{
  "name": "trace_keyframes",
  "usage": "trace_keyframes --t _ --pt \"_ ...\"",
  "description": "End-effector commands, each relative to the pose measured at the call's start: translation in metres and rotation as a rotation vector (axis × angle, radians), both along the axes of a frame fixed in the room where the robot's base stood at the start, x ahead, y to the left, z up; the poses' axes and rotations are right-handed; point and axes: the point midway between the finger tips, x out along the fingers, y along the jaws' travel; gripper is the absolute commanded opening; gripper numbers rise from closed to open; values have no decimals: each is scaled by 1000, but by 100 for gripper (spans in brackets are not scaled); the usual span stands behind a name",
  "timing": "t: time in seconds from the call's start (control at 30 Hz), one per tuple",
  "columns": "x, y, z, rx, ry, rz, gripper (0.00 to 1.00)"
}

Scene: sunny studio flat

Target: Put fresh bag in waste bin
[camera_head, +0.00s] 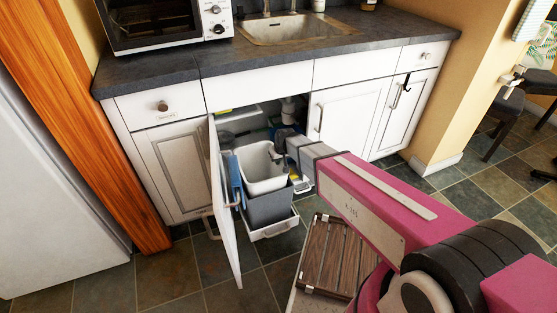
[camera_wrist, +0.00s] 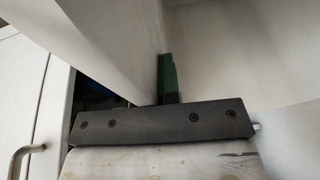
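The waste bin (camera_head: 268,208) is grey outside and stands in the open cabinet under the sink, on a white pull-out tray (camera_head: 272,230). A white liner or inner bucket (camera_head: 262,172) shows above its rim, open at the top; I cannot tell which it is. My gripper (camera_head: 282,162) reaches into the cabinet, with its dark fingers pointing down at the bin's mouth. In the wrist view a green-tipped finger (camera_wrist: 168,75) stands against smooth white surfaces. I cannot make out a separate second finger or anything clearly held. No separate fresh bag is recognisable.
The cabinet door (camera_head: 222,205) stands open at the bin's left, with a blue cloth (camera_head: 235,180) hanging inside it. The closed right door (camera_head: 345,118) is close to my wrist. The counter (camera_head: 300,50) is above. Tiled floor (camera_head: 180,280) in front is clear at left.

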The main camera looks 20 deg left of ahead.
Motion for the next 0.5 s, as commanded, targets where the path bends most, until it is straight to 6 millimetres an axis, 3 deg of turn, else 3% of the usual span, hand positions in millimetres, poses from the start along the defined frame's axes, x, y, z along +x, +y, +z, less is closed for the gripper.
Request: trace_keyframes --t 0.03,0.1,0.5 --pt "0 0 0 0 0 0 10" --pt "0 0 0 0 0 0 29" --pt "-1 0 7 0 0 0 29"
